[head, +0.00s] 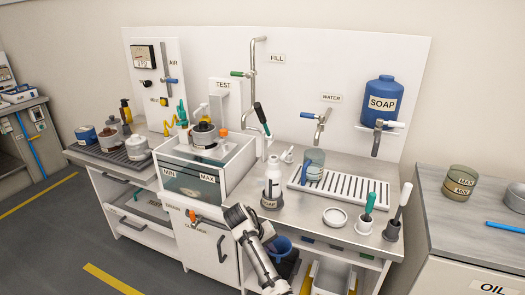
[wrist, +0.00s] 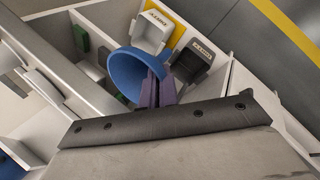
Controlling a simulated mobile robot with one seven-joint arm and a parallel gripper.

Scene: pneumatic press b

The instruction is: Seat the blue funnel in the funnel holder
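The blue funnel (wrist: 132,72) shows in the wrist view as a wide blue bowl, open side partly toward the camera. It also shows in the head view (head: 282,244), below the counter's front edge by the open shelf. My gripper (wrist: 156,84) has its purple fingers close together across the funnel's right rim, one over the bowl and one outside, and looks shut on the rim. In the head view my gripper (head: 268,238) is beside the funnel, its fingers mostly hidden. I cannot pick out the funnel holder for certain.
Labelled bins, one white (wrist: 152,32) and one dark (wrist: 192,62), lie close beside the funnel on the shelf. Open floor is at left.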

